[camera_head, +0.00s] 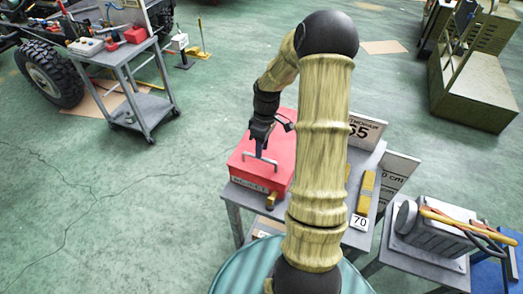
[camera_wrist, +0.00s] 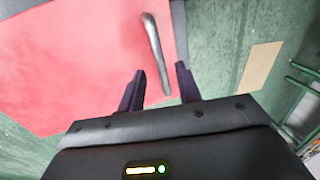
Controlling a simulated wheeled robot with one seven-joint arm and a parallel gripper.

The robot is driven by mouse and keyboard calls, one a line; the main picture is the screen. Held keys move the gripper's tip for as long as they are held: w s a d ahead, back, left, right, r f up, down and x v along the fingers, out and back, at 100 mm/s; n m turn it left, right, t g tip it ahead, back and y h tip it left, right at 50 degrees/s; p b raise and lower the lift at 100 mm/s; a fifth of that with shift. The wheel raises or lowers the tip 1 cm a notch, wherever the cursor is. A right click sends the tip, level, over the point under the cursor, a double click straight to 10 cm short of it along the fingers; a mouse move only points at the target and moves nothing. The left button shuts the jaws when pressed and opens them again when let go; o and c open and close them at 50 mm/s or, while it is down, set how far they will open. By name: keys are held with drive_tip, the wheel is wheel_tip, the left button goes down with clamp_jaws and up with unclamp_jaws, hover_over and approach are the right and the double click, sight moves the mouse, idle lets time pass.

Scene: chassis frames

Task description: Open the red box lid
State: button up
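The red box (camera_head: 246,168) stands on a small grey table, and its lid looks closed. A grey bar handle (camera_head: 268,161) sits on top of the box. In the wrist view the red lid (camera_wrist: 70,60) fills the left, and the metal handle (camera_wrist: 152,40) runs down toward my fingers. My gripper (camera_head: 260,146) is above the box, pointing down at the handle. In the wrist view my gripper (camera_wrist: 159,68) has its two dark fingers apart, with the handle's lower part showing between them. I cannot tell whether they touch it. My arm hides part of the table.
The small table (camera_head: 235,210) also carries yellow blocks (camera_head: 367,190) and number signs (camera_head: 366,130) to the right. A grey cart (camera_head: 392,265) with tools stands at lower right. A trolley (camera_head: 150,105) stands at upper left. The green floor left of the box is clear.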

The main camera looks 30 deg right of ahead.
drive_tip(key=shift+s+a+f, duration=0.1)
drive_tip(key=shift+f, duration=0.55)
drive_tip(key=shift+s+a+f, duration=0.1)
drive_tip(key=shift+f, duration=0.55)
clamp_jaws()
drive_tip(key=shift+r, duration=0.1)
